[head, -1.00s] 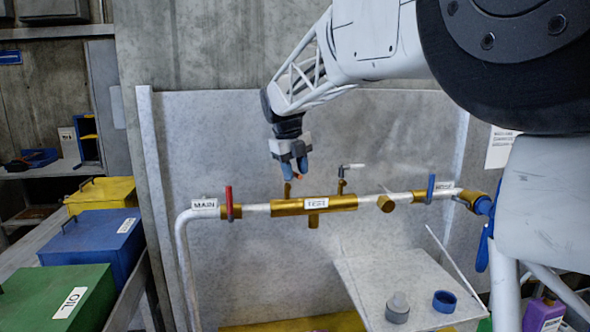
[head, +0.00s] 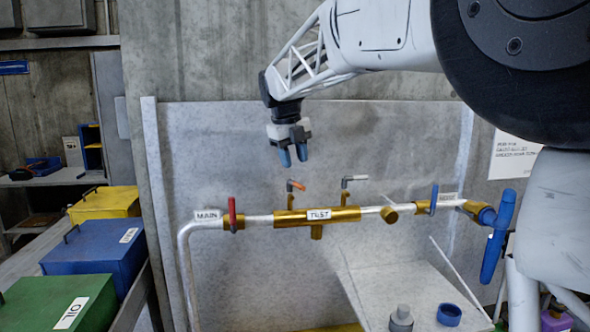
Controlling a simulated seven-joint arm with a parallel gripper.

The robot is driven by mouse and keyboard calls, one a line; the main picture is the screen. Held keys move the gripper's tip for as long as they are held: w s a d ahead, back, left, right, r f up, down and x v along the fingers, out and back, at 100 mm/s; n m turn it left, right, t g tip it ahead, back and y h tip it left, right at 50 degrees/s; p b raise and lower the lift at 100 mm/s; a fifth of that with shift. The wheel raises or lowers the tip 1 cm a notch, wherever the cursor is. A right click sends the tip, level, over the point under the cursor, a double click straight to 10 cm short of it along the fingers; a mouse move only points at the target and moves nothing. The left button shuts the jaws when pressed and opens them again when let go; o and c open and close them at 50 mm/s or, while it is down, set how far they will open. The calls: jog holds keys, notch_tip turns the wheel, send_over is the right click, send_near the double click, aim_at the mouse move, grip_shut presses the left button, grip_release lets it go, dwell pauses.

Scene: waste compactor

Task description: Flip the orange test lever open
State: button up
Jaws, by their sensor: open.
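The orange test lever (head: 297,185) is a small handle on a short brass stem at the left end of the brass pipe section labelled TEST (head: 319,215). It points right and slightly down, above the pipe. My gripper (head: 293,163) is open and empty, with its blue fingertips pointing down just above the lever. A gap shows between the fingertips and the lever, so they look apart. A similar grey lever (head: 355,178) sits on a second stem to the right and also points right.
A red handle (head: 232,214) at MAIN and a blue handle (head: 434,199) flank the pipe. A large blue handle (head: 497,238) is at the right end. A grey bottle (head: 401,318) and blue cap (head: 449,314) are on the shelf below. Blue, yellow and green boxes stand left.

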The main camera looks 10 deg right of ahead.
jog(key=shift+a+r, duration=0.1)
jog(key=shift+r, duration=0.55)
jog(key=shift+c, duration=0.3)
grip_shut()
jog(key=w+d+r+n+g+y, duration=0.1)
jog(key=w+d+n+y, duration=0.1)
jog(key=d+n, duration=0.3)
jog(key=w+d+r+n+g+y, duration=0.1)
jog(key=d+n, duration=0.4)
jog(key=n, duration=0.8)
jog(key=shift+w+d+r+y, duration=0.3)
jog(key=shift+w+r+y, duration=0.25)
jog(key=shift+y, duration=0.55)
jog(key=shift+s+r, duration=0.1)
